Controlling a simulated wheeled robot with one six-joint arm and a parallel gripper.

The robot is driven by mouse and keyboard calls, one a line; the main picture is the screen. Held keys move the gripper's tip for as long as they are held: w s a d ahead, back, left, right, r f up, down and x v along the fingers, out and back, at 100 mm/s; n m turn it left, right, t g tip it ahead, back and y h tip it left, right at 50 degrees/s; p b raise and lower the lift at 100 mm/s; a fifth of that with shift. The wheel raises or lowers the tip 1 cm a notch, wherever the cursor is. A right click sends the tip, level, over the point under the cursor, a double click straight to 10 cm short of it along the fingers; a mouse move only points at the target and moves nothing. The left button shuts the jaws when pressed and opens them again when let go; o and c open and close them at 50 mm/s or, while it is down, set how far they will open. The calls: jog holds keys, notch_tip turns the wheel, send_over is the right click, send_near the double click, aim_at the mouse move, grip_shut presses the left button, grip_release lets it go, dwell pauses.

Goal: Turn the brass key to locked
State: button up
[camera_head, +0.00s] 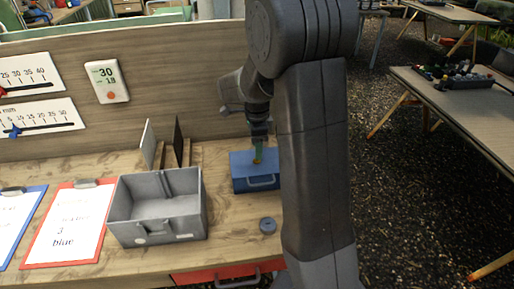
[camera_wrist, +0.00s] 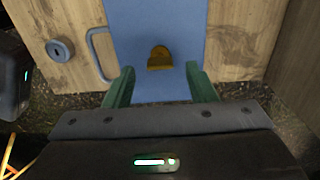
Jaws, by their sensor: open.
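The brass key (camera_wrist: 159,57) sits on the top of a blue box (camera_wrist: 183,20), near the middle of the wrist view. In the head view the blue box (camera_head: 241,183) stands on the wooden bench, and the key (camera_head: 257,161) is a small spot just under my gripper. My gripper (camera_wrist: 160,86) has its two green fingers apart, one on each side of the key's line, with nothing between them that I can see it hold. It points down over the box. I cannot tell the lock's marking.
A round grey knob-like piece (camera_head: 267,226) lies in front of the box. Thin upright panels (camera_head: 178,142) stand behind the bin. Clipboards (camera_head: 72,228) lie at left. A red drawer (camera_head: 215,275) is below the bench edge.

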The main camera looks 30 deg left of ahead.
jog(key=shift+f, duration=1)
jog(key=c, duration=1)
